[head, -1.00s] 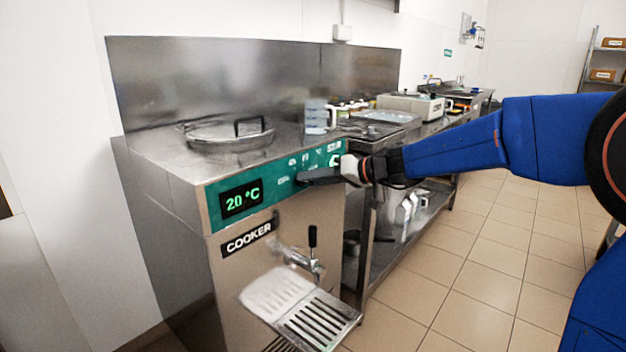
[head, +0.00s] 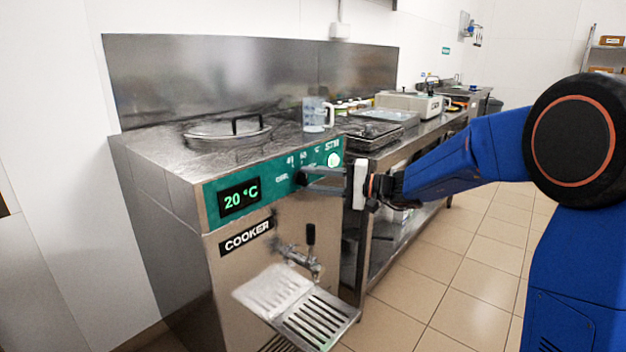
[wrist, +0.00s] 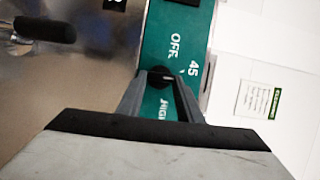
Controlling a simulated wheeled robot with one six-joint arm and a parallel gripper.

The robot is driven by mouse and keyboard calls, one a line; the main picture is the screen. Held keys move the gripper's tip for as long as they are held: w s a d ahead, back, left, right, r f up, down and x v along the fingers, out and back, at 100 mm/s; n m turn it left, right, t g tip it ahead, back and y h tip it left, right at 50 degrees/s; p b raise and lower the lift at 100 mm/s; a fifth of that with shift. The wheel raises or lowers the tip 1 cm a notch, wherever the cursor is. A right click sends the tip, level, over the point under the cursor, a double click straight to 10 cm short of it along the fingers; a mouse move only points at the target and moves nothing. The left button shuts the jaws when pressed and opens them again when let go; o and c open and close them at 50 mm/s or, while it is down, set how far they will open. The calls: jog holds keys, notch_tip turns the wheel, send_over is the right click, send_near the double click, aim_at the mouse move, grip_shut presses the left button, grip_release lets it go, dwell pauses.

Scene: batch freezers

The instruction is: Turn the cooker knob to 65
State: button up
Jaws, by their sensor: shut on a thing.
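The cooker (head: 225,285) is a steel unit with a green control panel and a display (head: 239,200) reading 20 °C. Its small black knob (head: 301,178) sits on the panel, right of the display. My gripper (head: 307,178) reaches in from the right, shut on the knob. In the wrist view, the knob (wrist: 160,76) shows as a dark round piece between the tips of my gripper (wrist: 160,84). "OFF", "45" and part of "HIGH" show around it; my fingers hide part of the dial, and I cannot read the knob's pointer.
A lever tap (head: 307,250) and a slotted drip tray (head: 322,317) jut from the cooker below the knob. A round lid (head: 228,134) and a clear jug (head: 316,115) are on top. A steel counter (head: 408,138) runs behind my arm. Tiled floor is open at right.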

jog(key=m, duration=0.1)
jog(key=m+y, duration=0.1)
jog(key=m, duration=0.1)
jog(key=m+t, duration=0.1)
jog(key=m, duration=0.1)
jog(key=shift+f+y, duration=0.3)
jog(key=shift+f, duration=0.05)
jog(key=shift+m, duration=0.3)
jog(key=o, duration=1.1)
jog(key=v, duration=1.7)
jog(key=shift+s+d+f, duration=0.2)
jog(key=shift+f, duration=0.05)
